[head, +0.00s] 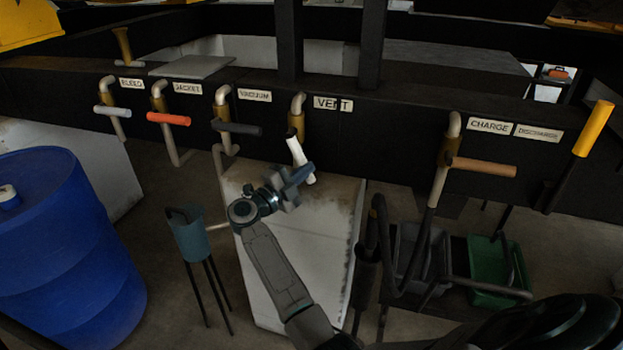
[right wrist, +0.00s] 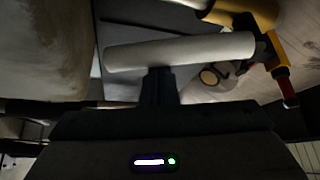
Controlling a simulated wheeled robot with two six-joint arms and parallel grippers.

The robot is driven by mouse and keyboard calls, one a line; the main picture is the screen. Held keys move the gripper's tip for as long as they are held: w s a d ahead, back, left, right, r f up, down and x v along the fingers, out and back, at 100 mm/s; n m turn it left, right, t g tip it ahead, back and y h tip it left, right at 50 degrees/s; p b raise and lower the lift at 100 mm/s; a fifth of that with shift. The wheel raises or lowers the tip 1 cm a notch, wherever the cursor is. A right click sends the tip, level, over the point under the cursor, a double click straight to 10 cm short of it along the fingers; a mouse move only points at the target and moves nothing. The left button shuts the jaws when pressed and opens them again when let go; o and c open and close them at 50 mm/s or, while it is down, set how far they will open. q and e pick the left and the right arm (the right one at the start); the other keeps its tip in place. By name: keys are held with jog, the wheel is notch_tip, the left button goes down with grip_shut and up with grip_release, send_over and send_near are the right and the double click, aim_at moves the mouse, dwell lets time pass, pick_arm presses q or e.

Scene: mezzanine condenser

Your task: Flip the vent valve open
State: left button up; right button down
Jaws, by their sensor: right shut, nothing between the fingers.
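The vent valve (head: 297,118) is a pipe bend with a brass-coloured section under the VENT label (head: 333,104). Its white handle (head: 300,153) hangs down and leans slightly right. In the right wrist view the white handle (right wrist: 180,52) lies across the picture, just beyond the fingertips. My right gripper (head: 303,174) is shut and empty at the handle's lower end, overlapping it in the head view. I cannot tell whether it touches the handle. The closed fingers (right wrist: 160,86) also show in the right wrist view. My left gripper is not in view.
Other valves sit left on the dark beam: vacuum with a dark handle (head: 239,129), jacket with an orange one (head: 168,119), bleed with a pale one (head: 112,111). The charge valve's tan handle (head: 484,167) is right. A blue barrel (head: 70,250) stands left.

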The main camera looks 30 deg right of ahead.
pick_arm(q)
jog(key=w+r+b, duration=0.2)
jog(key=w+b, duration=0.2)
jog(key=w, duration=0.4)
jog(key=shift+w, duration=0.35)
pick_arm(e)
jog(key=shift+w+a+f+m+g+y, duration=0.3)
jog(key=shift+w+a+m+y, duration=0.35)
jog(key=shift+m, duration=0.5)
jog(key=shift+w+a+f+m+g+y, duration=0.3)
jog(key=shift+w+a+m+y, duration=0.35)
jog(key=shift+m, duration=0.5)
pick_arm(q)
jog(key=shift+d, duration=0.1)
pick_arm(e)
jog(key=shift+w+d, duration=0.1)
jog(key=shift+d, duration=0.05)
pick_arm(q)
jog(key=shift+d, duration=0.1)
